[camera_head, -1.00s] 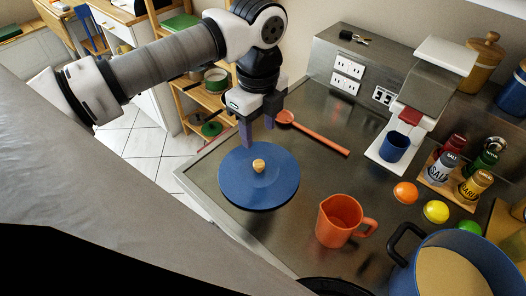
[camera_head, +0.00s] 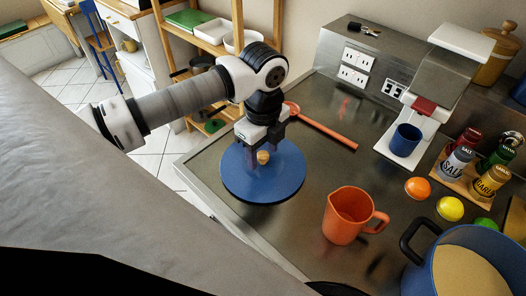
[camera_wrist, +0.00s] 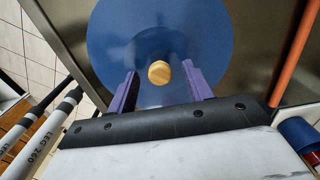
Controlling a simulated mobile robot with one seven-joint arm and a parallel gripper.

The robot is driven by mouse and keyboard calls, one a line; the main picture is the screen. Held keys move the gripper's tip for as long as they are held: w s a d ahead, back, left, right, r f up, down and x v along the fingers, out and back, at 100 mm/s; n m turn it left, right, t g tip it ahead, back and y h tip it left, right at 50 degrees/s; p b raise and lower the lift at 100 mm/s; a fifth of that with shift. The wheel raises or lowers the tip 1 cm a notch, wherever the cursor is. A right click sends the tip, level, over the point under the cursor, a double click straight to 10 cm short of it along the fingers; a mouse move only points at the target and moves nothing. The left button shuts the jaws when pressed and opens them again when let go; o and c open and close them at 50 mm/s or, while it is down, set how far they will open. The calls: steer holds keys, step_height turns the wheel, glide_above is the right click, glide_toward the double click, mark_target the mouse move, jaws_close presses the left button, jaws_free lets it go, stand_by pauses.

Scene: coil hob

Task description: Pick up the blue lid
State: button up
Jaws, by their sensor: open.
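The blue lid (camera_head: 262,188) is a flat round disc with a small wooden knob (camera_head: 263,157). It lies on the metal counter near its left edge. In the wrist view the lid (camera_wrist: 207,32) fills the upper middle, with the knob (camera_wrist: 159,72) near its centre. My gripper (camera_head: 264,150) is above the lid, at the knob. In the wrist view its two purple fingers (camera_wrist: 160,88) are apart, one on each side of the knob and slightly short of it. The gripper is open and holds nothing. I cannot tell the exact height of the fingertips over the lid.
An orange spoon (camera_head: 328,132) lies behind the lid. An orange jug (camera_head: 345,217) stands to its right, near a large blue pot (camera_head: 430,268). A blue cup (camera_head: 405,140), fruit and spice jars (camera_head: 457,160) are farther right. Left of the counter edge is open floor (camera_head: 150,140).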

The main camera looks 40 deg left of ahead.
jaws_close()
stand_by(0.4)
